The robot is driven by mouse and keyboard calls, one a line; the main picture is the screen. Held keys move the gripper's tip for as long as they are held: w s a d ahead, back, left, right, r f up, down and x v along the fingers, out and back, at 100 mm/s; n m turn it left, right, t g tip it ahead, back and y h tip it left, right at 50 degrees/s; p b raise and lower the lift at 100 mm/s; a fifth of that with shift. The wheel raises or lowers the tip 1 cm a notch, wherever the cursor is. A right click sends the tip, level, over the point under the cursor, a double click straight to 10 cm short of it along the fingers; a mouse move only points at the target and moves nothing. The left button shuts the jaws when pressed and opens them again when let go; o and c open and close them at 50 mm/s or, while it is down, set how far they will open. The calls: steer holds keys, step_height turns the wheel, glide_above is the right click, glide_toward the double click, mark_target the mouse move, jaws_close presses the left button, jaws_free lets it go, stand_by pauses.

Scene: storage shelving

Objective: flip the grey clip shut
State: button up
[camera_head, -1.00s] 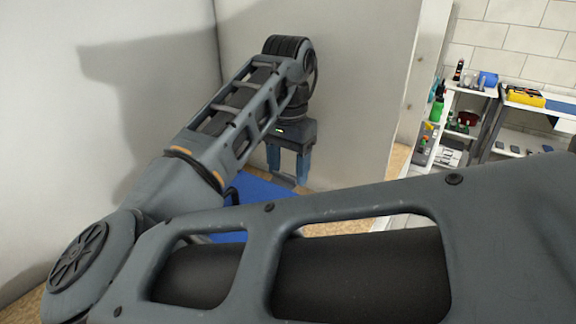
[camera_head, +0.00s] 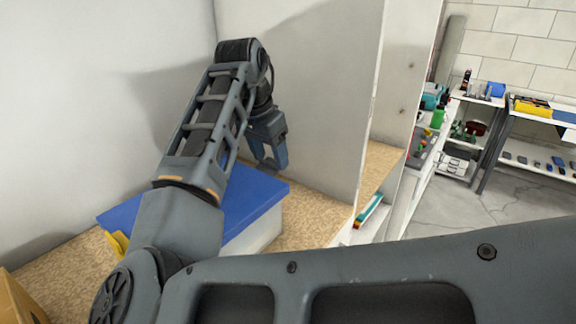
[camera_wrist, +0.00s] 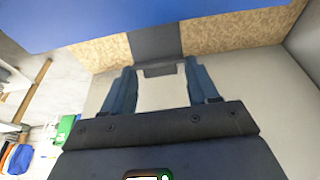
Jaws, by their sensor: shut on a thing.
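A box with a blue lid (camera_head: 250,190) and a pale body (camera_head: 258,232) stands on the shelf board in the head view. The lid's blue edge (camera_wrist: 180,18) crosses the top of the wrist view. A dark grey clip (camera_wrist: 155,42) shows below that edge, on the box's far side, and reaches down between my fingers. My gripper (camera_head: 268,160) is just behind the lid's far right part, fingers pointing down. In the wrist view my gripper (camera_wrist: 158,70) has its blue fingers apart, shut on the grey clip. The clip is hidden in the head view.
A yellow clip (camera_head: 118,245) sits at the box's near left side. White walls close in the left and back, and an upright panel (camera_head: 345,90) stands right of my gripper. An orange-yellow object (camera_head: 18,300) lies at the lower left. Stocked racks (camera_head: 480,120) stand farther right.

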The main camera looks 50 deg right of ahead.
steer(key=shift+a+r+h, duration=0.3)
steer(key=shift+a+h, duration=0.1)
steer(key=shift+h, duration=0.3)
steer(key=shift+a+r+h, duration=0.25)
steer(key=shift+a+h, duration=0.15)
steer(key=shift+h, duration=0.3)
steer(key=o, duration=1.2)
steer(key=shift+a, duration=0.1)
steer(key=b+v, duration=0.1)
steer(key=v, duration=0.6)
steer(key=shift+a+r, duration=0.2)
steer(key=shift+r, duration=0.15)
